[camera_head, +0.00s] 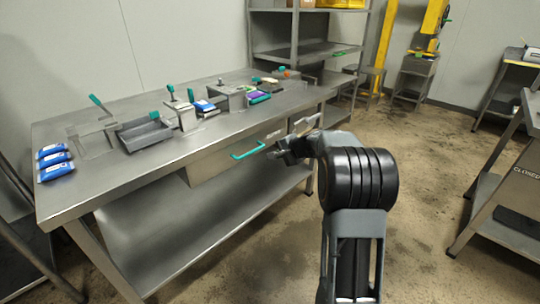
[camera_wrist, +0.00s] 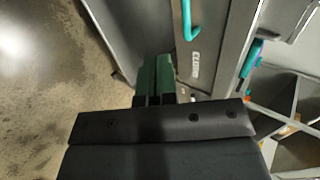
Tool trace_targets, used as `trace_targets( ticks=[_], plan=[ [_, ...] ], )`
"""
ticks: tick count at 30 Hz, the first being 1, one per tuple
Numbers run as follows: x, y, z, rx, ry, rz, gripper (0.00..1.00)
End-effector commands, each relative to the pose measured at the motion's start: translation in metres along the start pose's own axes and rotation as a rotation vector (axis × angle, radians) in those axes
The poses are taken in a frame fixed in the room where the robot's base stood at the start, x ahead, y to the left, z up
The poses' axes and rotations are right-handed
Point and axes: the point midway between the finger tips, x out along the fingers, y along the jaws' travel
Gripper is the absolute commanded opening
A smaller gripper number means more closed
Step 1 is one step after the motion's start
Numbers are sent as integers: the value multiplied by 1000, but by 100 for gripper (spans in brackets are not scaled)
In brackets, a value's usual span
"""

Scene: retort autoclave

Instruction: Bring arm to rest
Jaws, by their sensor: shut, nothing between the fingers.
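My arm rises in front of the steel workbench (camera_head: 175,205) in the head view, bent over at its top joint. My gripper (camera_head: 278,151) points left toward the bench front, near the drawer with the teal handle (camera_head: 248,152). In the wrist view the dark green fingers of my gripper (camera_wrist: 155,80) are together with nothing between them. The teal handle (camera_wrist: 188,22) shows beyond the fingertips there. Whether the gripper touches the bench front cannot be told.
On the bench stand several blue packs (camera_head: 54,162), a grey tray (camera_head: 146,134) and fixtures with teal levers (camera_head: 97,101). A shelf rack (camera_head: 295,40) stands behind. A steel cabinet (camera_head: 515,190) is at right. Floor (camera_head: 420,160) between is clear.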

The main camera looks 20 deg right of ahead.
Motion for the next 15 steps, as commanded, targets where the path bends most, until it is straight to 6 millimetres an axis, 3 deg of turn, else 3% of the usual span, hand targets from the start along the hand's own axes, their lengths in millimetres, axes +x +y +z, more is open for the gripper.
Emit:
trace_targets(
  ticks=[10,13,15],
  plan=[
    [-22,-4,5,-10,-6,5,0],
    [-38,-20,22,-59,-27,28,0],
    [-60,-38,45,-126,-51,63,0]
  ],
)
